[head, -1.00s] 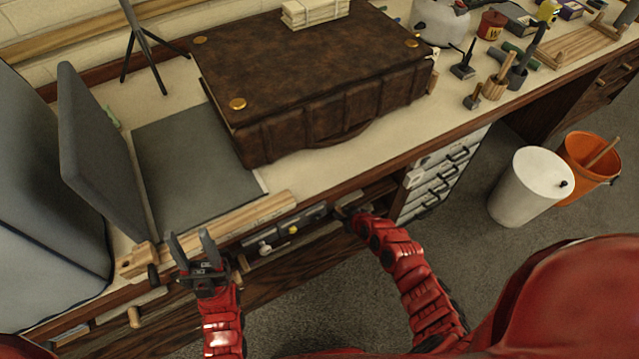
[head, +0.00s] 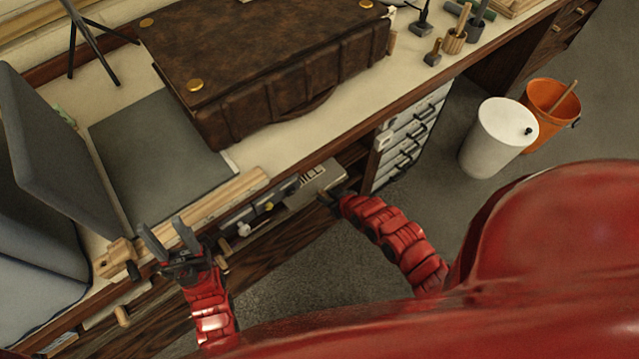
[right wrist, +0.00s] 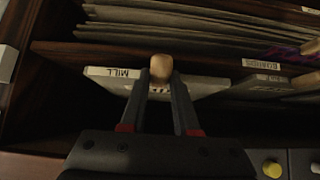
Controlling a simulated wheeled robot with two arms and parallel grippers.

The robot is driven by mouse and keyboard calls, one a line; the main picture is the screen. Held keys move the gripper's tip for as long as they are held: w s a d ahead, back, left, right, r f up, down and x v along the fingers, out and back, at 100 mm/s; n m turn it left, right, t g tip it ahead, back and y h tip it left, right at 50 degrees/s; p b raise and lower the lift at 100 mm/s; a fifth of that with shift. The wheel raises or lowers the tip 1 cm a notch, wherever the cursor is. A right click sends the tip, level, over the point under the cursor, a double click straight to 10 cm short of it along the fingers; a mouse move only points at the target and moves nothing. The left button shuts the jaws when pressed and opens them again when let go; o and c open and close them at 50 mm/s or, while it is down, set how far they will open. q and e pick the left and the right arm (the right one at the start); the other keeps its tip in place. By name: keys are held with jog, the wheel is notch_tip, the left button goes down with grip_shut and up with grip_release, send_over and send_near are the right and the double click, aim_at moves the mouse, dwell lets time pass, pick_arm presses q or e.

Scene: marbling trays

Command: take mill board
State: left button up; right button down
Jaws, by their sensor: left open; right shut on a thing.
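The mill board (right wrist: 205,85), a pale grey panel with a "MILL" label (right wrist: 112,73), is in the dark wooden compartment in the right wrist view. A rounded wooden knob (right wrist: 161,66) shows at its front edge, between my right fingertips. My right gripper (right wrist: 160,82) is shut there. In the head view my right gripper (head: 330,197) is at the opening under the bench, beside a grey labelled panel (head: 318,183). My left gripper (head: 167,240) is open and empty, just in front of the bench edge.
A brown leather case (head: 265,55) and a grey slab (head: 160,155) lie on the bench. A white drawer unit (head: 410,140), white bin (head: 497,140) and orange bucket (head: 550,110) stand to the right.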

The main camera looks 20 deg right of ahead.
jog(key=s, duration=0.8)
jog(key=shift+s+d+r, duration=0.35)
jog(key=shift+r, duration=0.05)
jog(key=c, duration=1.3)
grip_release()
grip_shut()
